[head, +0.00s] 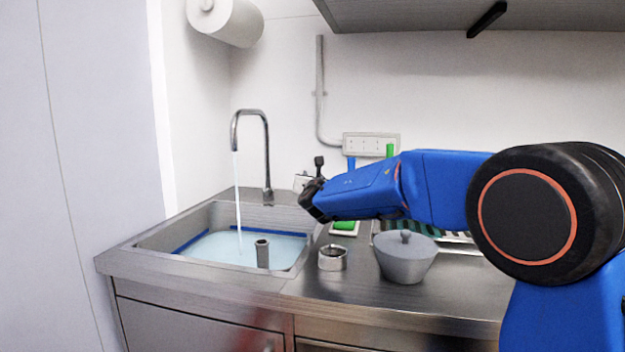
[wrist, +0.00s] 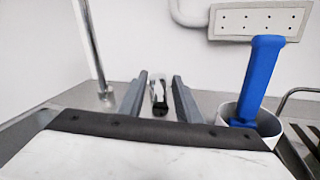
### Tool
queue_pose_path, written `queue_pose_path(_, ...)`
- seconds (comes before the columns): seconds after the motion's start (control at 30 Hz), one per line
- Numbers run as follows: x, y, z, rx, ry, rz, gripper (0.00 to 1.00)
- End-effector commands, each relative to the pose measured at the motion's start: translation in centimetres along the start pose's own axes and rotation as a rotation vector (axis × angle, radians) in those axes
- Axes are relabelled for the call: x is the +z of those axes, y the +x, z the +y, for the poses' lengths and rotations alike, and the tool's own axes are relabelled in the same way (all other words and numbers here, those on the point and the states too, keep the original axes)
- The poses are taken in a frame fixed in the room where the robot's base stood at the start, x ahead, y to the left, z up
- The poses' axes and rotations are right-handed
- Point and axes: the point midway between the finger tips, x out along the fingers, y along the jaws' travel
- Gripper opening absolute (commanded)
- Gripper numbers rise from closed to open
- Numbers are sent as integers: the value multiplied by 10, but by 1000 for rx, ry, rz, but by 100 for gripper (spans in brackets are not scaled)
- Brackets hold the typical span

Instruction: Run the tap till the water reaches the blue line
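The curved metal tap (head: 267,150) runs a thin stream of water (head: 238,205) into the steel sink (head: 150,243). Pale blue water (head: 215,250) stands in the basin. The dark blue line (head: 275,232) shows on the basin walls just above the water's edge; any gap is too small to judge. My gripper (head: 312,198) is right of the tap, over the sink's back right corner. In the wrist view its two fingers (wrist: 158,98) are apart, with a small black-and-white lever-like part (wrist: 159,92) showing between or just beyond them. I cannot tell whether they touch it.
A grey standpipe (head: 262,254) rises from the water. A metal ring (head: 333,258) and a grey lidded pot (head: 405,260) stand on the counter right of the sink. A white cup (wrist: 262,122) holds a blue-handled tool (wrist: 262,75). A socket panel (head: 371,144) is on the wall.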

Motion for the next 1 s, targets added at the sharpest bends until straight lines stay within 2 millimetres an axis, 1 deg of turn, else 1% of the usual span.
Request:
queue_pose_path(0.27, -1, -1, 0, 0, 0, 1, 31)
queue_pose_path(0.37, 0, -7, 1, 1, 0, 1, 31)
queue_pose_path(0.43, -1, -14, 1, 1, 0, 2, 31)
queue_pose_path(0.57, -1, -36, 1, 1, 0, 2, 31)
queue_pose_path(1.0, -1, -121, 0, 2, 0, 1, 31)
